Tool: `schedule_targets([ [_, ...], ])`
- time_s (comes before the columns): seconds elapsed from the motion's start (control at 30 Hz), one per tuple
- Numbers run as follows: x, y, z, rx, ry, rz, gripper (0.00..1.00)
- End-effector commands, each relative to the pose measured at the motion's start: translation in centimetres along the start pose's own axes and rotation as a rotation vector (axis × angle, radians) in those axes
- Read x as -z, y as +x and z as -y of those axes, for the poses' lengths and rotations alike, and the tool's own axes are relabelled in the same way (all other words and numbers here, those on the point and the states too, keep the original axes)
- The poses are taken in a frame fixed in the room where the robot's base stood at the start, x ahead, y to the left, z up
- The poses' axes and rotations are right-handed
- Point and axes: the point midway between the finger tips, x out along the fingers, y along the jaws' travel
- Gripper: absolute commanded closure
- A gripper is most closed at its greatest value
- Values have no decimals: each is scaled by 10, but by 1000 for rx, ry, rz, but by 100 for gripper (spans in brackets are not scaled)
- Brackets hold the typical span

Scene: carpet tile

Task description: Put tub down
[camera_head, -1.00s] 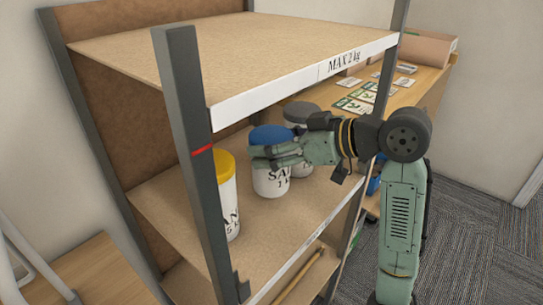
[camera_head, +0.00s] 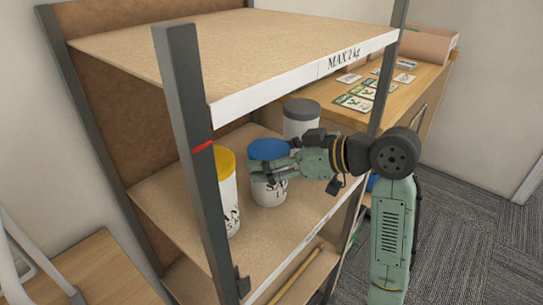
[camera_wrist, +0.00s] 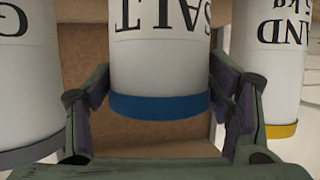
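The blue-lidded white tub (camera_head: 268,191), marked SALT in the wrist view (camera_wrist: 160,62), is upright on or just above the middle shelf (camera_head: 165,200). My gripper (camera_head: 270,172) reaches in from the right, with its fingers around the tub just below the lid. In the wrist view, the fingers of my gripper (camera_wrist: 160,105) lie against both sides of the tub, and its picture is upside down. I cannot tell whether the tub's base touches the shelf.
A yellow-lidded tub (camera_head: 226,200) stands to the left, partly behind the front post (camera_head: 190,150). A grey-lidded tub (camera_head: 300,120) stands behind. The upper shelf (camera_head: 220,50) is overhead, marked MAX 2 kg. Bare shelf lies in front of the blue-lidded tub.

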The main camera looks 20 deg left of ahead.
Motion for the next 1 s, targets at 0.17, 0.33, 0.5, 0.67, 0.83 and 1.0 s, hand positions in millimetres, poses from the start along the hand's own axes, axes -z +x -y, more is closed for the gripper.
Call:
schedule_targets([
  [0.17, 0, 0, 0, 0, 0, 0, 14],
  [0.33, 0, 0, 0, 0, 0, 0, 14],
  [0.5, 4, -2, 0, 0, 0, 0, 14],
  [0.67, 2, -21, -1, -4, -1, -1, 14],
  [0.83, 1, -59, -1, -5, -1, 0, 14],
  [1.0, 2, -93, -1, -3, 0, -1, 14],
])
